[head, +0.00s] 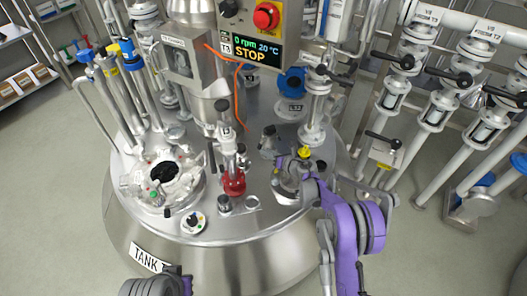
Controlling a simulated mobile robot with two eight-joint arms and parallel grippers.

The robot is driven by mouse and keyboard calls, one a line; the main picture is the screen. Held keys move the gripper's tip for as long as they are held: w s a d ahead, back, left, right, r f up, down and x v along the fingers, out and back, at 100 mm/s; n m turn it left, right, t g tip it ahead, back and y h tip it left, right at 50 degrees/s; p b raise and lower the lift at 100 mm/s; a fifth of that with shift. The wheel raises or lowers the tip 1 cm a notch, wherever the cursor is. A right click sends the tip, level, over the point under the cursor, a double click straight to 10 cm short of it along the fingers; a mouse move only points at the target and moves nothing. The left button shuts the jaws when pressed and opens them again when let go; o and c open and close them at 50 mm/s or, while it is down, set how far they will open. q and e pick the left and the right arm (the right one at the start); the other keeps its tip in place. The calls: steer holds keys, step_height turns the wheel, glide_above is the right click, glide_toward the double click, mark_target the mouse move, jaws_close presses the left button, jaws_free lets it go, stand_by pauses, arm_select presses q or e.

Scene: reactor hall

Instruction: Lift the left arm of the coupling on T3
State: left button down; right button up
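The tank T3 (240,222) is a steel vessel with a crowded round lid, under a panel (251,48) marked T3 that reads STOP. Near the middle of the lid stands an upright metal coupling (228,142) with a red part (233,183) low on it. A dark lever-like piece (211,156) shows at its left side. Which piece is its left arm is hard to tell. My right gripper (287,172) is over the lid, right of the coupling and apart from it; its fingers blend with the fittings. Only a link of my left arm shows at the bottom edge.
A blue flange (292,80) is at the back. Valved pipes (437,110) fill the right. The floor at left is clear.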

mark_target(261, 143)
steer(key=shift+b+x, duration=0.3)
steer(key=shift+x, duration=1.3)
jaws_close()
